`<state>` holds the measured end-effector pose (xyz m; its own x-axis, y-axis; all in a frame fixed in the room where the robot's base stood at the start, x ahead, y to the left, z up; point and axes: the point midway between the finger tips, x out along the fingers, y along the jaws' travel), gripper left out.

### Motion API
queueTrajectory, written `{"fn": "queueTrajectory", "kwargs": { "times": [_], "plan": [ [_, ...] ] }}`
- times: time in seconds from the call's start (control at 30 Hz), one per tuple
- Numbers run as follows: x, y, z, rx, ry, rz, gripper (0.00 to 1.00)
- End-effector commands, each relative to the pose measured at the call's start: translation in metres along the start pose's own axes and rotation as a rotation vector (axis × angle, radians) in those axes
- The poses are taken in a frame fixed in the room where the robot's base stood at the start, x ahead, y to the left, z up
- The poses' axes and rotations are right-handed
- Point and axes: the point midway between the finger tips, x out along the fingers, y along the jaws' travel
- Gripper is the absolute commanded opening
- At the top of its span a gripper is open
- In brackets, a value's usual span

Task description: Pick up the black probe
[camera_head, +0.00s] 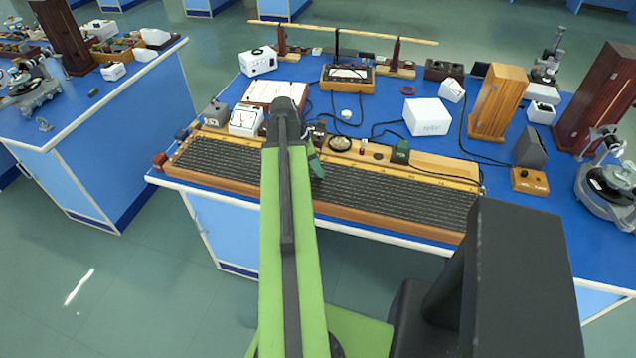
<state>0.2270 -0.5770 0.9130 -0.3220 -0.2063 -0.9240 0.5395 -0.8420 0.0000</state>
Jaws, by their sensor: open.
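My arm rises through the middle of the camera_head view and bends down over the bench. My gripper (316,164) shows only in part as a dark green piece just right of the arm, over the long wooden board with wires (400,200). It is open, and I see nothing held in it. I cannot make out the black probe for certain. A small dark thing (317,131) sits close behind the gripper, partly covered by the arm. It is too small to tell what it is.
A green-black block (401,152) and a round dial (341,144) sit at the board's back edge. A white box (428,117), a wooden case (498,103) and a white meter (246,120) stand behind. Black cables cross the blue bench top (385,90). Floor is clear at left.

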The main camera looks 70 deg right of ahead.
Motion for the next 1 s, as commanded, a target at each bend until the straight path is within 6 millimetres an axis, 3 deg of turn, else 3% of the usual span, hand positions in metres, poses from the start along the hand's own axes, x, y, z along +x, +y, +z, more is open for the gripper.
{"fn": "queueTrajectory", "kwargs": {
  "times": [0.03,0.07,0.3,0.63,1.0],
  "plan": [
    [0.0166,0.0,-0.0034,0.001,0.0,0.0,0.43],
    [0.0192,0.0,-0.0029,0.001,0.0,0.0,0.43],
    [0.0171,-0.0002,0.0,0.001,0.0,0.0,0.43],
    [0.0171,-0.0002,0.0,0.001,0.0,-0.001,0.0],
    [0.0172,-0.0002,0.0002,0.001,0.0,-0.001,0.0]
  ]
}}
